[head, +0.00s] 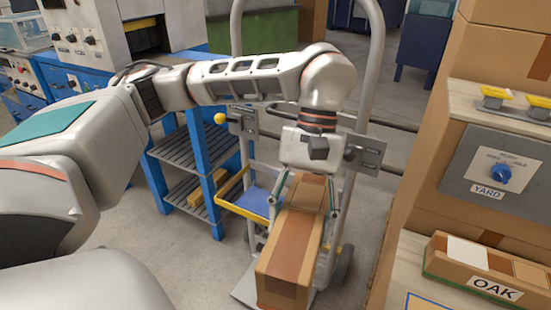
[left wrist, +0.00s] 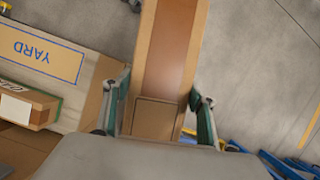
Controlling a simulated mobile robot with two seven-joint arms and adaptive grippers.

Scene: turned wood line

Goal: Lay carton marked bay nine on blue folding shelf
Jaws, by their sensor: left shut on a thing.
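A long brown carton (head: 290,245) with a darker brown band hangs in my left gripper (head: 303,205). No bay marking is legible on it. In the left wrist view the carton (left wrist: 174,50) lies between the green-edged fingers of the left gripper (left wrist: 160,105), which are shut on its sides. The blue folding shelf (head: 243,203) with a yellow front edge is on the hand truck, just left of and partly behind the carton. The carton hides its right part. My right gripper is in neither view.
The hand truck's grey frame (head: 371,70) rises around my forearm. A blue rack (head: 181,168) stands at left. Floor (head: 180,260) is clear at lower left.

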